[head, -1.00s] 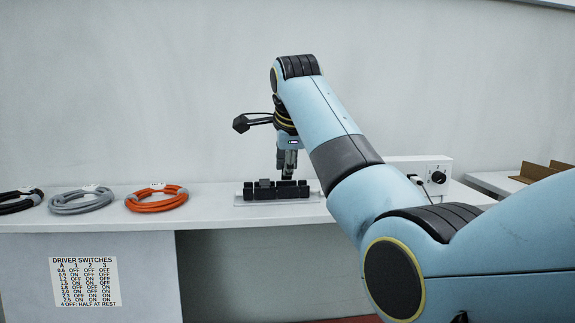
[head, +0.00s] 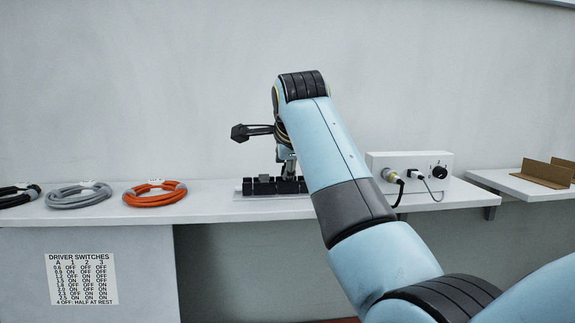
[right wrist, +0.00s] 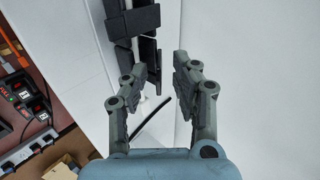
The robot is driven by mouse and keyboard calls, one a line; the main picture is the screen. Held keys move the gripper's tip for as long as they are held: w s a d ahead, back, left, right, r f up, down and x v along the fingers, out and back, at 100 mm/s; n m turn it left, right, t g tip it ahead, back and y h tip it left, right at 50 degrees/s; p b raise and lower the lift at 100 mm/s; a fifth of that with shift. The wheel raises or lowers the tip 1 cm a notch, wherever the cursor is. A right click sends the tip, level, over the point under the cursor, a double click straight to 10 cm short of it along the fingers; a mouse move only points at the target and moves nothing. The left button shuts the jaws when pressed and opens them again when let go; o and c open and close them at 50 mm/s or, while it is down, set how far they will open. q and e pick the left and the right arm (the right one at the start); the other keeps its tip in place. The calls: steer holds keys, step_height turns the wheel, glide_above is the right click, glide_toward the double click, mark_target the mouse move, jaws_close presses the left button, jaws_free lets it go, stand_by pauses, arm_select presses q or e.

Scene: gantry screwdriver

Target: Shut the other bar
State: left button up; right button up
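A row of black blocks (head: 262,187) on a pale base sits on the white shelf in the head view. In the right wrist view the black blocks and bars (right wrist: 138,22) run along a white surface at top centre. My right gripper (right wrist: 166,72) is open, its two fingers apart with nothing held between them. Its left fingertip is close to a black bar (right wrist: 148,52); I cannot tell whether they touch. In the head view my right arm hides the right end of the row and most of the gripper. My left gripper is not in view. Which bar is open is unclear.
Orange (head: 155,193), grey (head: 78,195) and black cable coils lie left on the shelf (head: 215,205). A white box (head: 410,170) with a knob and cables stands right. A cardboard piece (head: 547,172) lies far right. A switch chart (head: 82,279) hangs below.

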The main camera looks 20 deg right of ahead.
step_height(320, 180, up, 10)
steer(key=shift+f, duration=0.1)
stand_by(0.4)
